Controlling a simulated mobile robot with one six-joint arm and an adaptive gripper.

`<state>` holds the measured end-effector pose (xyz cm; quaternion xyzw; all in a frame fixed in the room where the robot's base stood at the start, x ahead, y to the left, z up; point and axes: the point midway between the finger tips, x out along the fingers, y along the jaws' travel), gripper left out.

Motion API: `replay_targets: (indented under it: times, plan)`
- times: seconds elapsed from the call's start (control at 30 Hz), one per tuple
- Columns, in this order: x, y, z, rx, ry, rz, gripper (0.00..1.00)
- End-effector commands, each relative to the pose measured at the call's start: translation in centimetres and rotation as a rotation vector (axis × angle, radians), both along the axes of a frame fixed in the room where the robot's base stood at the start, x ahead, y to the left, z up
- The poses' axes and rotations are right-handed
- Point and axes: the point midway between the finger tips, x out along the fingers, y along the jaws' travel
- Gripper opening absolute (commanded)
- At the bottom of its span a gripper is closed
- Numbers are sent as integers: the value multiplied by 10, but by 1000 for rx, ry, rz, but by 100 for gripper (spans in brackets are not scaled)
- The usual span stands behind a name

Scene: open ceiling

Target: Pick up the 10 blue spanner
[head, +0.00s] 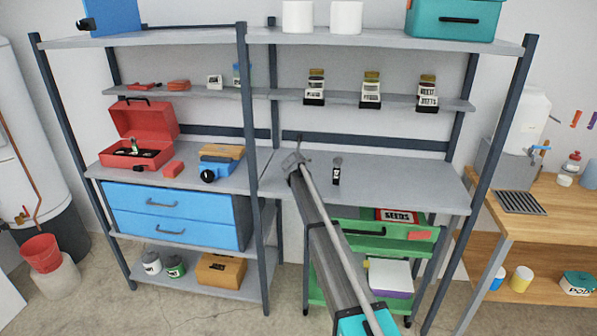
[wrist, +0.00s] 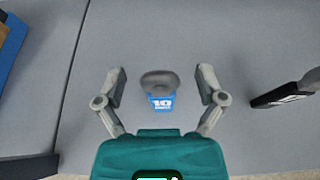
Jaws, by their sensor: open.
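The blue spanner, marked 10, (wrist: 160,102) is on the grey shelf in the wrist view, its blue part towards me and a grey rounded end beyond it. My gripper (wrist: 162,72) is open, with one finger on each side of the spanner and a gap on both sides. In the head view my gripper (head: 293,159) is over the middle shelf, left of a dark upright item, and the spanner is hidden there.
A blue box edge (wrist: 10,38) is at far left. A red toolbox (head: 140,157) and blue drawers (head: 175,212) are at left. The shelf around the spanner is clear.

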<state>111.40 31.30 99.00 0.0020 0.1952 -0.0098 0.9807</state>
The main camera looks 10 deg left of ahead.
Motion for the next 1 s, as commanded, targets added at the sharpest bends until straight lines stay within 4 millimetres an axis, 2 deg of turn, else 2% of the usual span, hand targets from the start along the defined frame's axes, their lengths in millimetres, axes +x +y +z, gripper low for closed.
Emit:
replay_targets:
  times: [0.23, 0.27, 0.7, 0.73, 1.0]
  plan:
    - [0, 0, 0, 0, 0, 0, 89]
    - [0, 0, 0, 0, 0, 0, 85]
    - [0, 1, 0, 0, 0, 0, 3]
    - [0, 1, 0, 0, 0, 0, 0]
    - [0, 1, 0, 0, 0, 0, 0]
